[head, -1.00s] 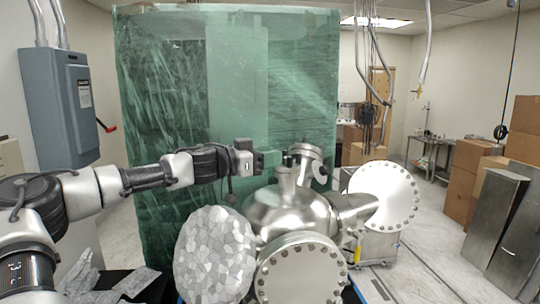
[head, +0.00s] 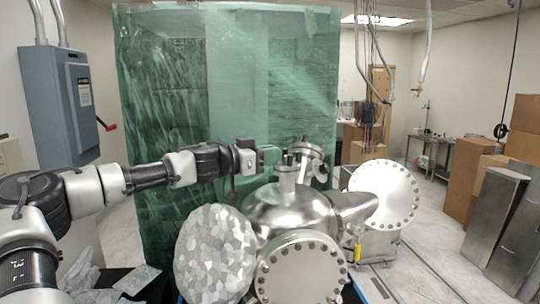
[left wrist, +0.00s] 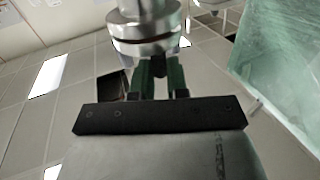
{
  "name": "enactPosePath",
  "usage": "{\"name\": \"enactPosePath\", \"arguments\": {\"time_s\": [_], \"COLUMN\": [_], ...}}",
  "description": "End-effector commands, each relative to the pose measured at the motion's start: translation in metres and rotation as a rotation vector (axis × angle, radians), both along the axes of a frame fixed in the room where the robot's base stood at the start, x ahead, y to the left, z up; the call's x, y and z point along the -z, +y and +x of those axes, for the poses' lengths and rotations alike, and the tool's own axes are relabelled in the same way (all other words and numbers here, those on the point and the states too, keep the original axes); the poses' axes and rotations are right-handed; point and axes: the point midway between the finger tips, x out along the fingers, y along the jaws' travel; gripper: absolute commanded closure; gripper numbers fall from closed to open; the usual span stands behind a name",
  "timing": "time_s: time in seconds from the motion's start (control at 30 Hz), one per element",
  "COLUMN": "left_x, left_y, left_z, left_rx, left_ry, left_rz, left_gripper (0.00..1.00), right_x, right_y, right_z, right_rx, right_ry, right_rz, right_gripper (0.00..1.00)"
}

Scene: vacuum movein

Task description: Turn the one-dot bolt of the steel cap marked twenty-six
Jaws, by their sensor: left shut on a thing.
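My left gripper (head: 275,155) reaches in from the left, just above the chamber's top neck. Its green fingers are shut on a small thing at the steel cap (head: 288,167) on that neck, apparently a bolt. The bolt is mostly hidden by the fingers. In the left wrist view the fingertips (left wrist: 163,62) meet the underside of a round steel flange (left wrist: 145,28). The number and the dots are too small to read. My right gripper is not in view.
The domed steel chamber (head: 290,210) carries a tilted port (head: 307,160) behind the neck and a large bolted flange (head: 300,270) in front. Another flange (head: 384,194) faces out at right. A faceted foil-like disc (head: 214,253) stands at front left. A green translucent curtain (head: 230,80) hangs behind.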

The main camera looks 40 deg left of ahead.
Motion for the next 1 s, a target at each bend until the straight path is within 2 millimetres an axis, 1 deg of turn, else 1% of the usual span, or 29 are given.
{"name": "enactPosePath", "arguments": {"time_s": [0.17, 0.33, 0.47, 0.7, 0.83, 1.0], "left_x": [0.0, 0.003, 0.007, 0.008, 0.007, 0.004], "left_y": [-0.001, -0.004, -0.006, -0.009, -0.01, -0.01], "left_z": [-0.001, -0.001, -0.001, -0.001, 0.0, 0.0], "left_rx": [-0.061, -0.169, -0.268, -0.437, -0.508, -0.571], "left_ry": [-0.004, -0.006, -0.008, -0.014, -0.014, -0.016], "left_rz": [0.0, -0.001, 0.0, 0.005, 0.004, 0.003], "left_gripper": [1.0, 1.0, 1.0, 1.0, 1.0, 1.0], "right_x": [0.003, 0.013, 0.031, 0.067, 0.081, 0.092], "right_y": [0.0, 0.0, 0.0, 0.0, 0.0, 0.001], "right_z": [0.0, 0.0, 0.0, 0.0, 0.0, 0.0], "right_rx": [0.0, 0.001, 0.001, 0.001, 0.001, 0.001], "right_ry": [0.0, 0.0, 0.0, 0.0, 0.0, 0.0], "right_rz": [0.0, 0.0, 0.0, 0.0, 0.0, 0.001], "right_gripper": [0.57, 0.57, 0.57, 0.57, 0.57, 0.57]}}
